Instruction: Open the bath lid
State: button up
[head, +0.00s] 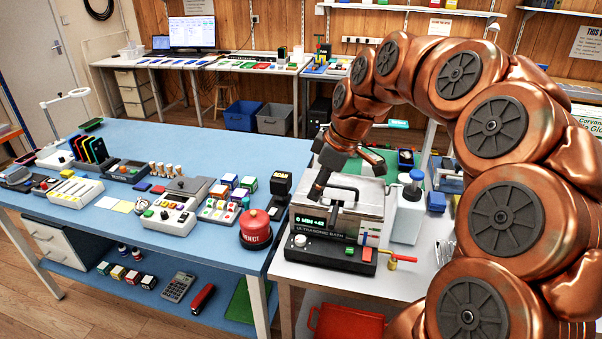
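The ultrasonic bath (318,252) stands on the white bench at the centre right, with a black control front, a lit display and a knob. Its silver lid (368,195) lies on top and looks shut, with a black bar handle (345,188). My gripper (347,178) is over the lid, tilted, coming in from the upper right. Its fingers look spread apart, one dark finger pointing down by the left end of the handle. Whether that finger touches the handle cannot be told. I see nothing held.
A red dome button (256,229) and a black box (280,186) are to the left on the blue table (210,258).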

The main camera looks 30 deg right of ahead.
jog(key=s+a+f+m+g, duration=0.2)
jog(key=s+a+f+m, duration=0.1)
jog(key=s+a, duration=0.9)
jog(key=s+f+m+g+h, duration=0.1)
jog(key=s+f+m, duration=0.2)
jog(key=s, duration=0.6)
jog(key=s+f+m+g+h, duration=0.1)
jog(key=s+f+m+g, duration=0.2)
jog(key=s, duration=0.5)
jog(key=w+r+n+t, duration=0.3)
jog(key=w+r+n, duration=0.2)
jog(key=w, duration=0.7)
jog(key=n+t+h, duration=0.2)
jog(key=n, duration=0.3)
send_near(338, 187)
jog(key=shift+p+x, duration=0.35)
jog(key=shift+x, duration=3.65)
